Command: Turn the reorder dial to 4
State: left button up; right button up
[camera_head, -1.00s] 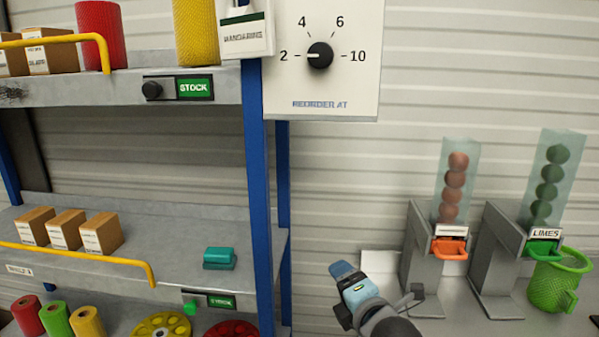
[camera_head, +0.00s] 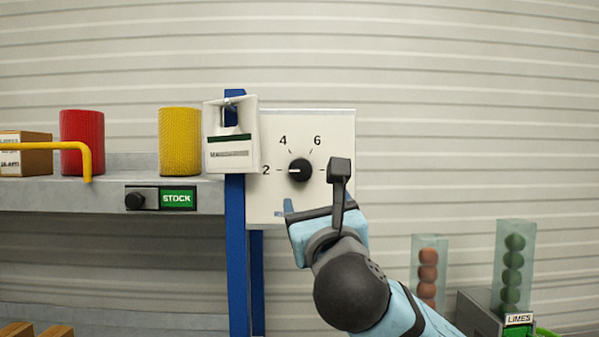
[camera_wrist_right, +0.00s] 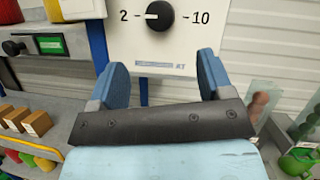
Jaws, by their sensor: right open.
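The reorder dial (camera_head: 300,170) is a round black knob on a white panel (camera_head: 265,207) with marks 2, 4, 6 and 10. The 10 is hidden behind my arm in the head view but shows in the right wrist view. The dial's white pointer is toward 2. My right gripper (camera_head: 312,208) is just below and in front of the dial. In the right wrist view its two blue fingers (camera_wrist_right: 157,78) are spread apart with nothing between them, and the dial (camera_wrist_right: 159,15) is beyond them, apart from the fingertips. My left gripper is not in view.
A white box labelled for mandarins (camera_head: 231,155) hangs left of the panel, close to the dial. A blue shelf post (camera_head: 237,260) is below it. A shelf (camera_head: 60,190) with red and yellow rolls is at left. Fruit tubes (camera_head: 513,265) stand at lower right.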

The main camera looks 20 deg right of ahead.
aim_at(301, 171)
jog(key=p+x, duration=0.3)
jog(key=x, duration=0.8)
jog(key=shift+a+r, duration=0.1)
jog(key=shift+w, duration=0.45)
jog(key=c, duration=0.9)
